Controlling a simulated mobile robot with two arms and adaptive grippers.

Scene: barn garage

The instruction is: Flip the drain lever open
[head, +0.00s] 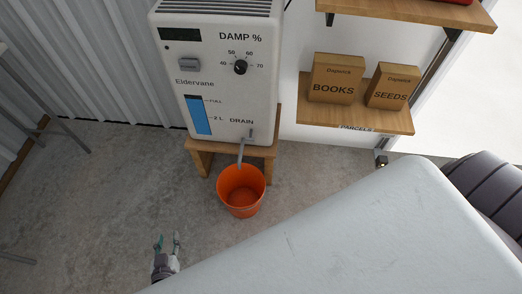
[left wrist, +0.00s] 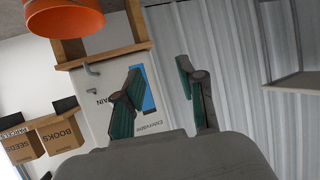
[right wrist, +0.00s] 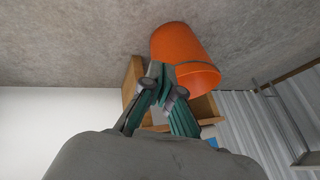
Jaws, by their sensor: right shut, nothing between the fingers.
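The white dehumidifier (head: 222,80) stands on a wooden stand (head: 262,151) at the back of the head view. A small grey drain lever (head: 250,134) sits beside the DRAIN label, with a grey spout (head: 241,152) angling down to the orange bucket (head: 241,191). A grey drain fitting (left wrist: 91,70) shows in the upside-down left wrist view. My left gripper (head: 168,238) is open and empty, low in front of the bucket and apart from it; its spread fingers (left wrist: 158,82) face the unit. My right gripper (right wrist: 164,77) is shut and empty, in line with the bucket (right wrist: 184,47).
Wooden shelves with a BOOKS box (head: 333,80) and a SEEDS box (head: 391,87) hang right of the unit. My pale arm link covers the lower right of the head view. Concrete floor (head: 110,195) is clear left of the bucket.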

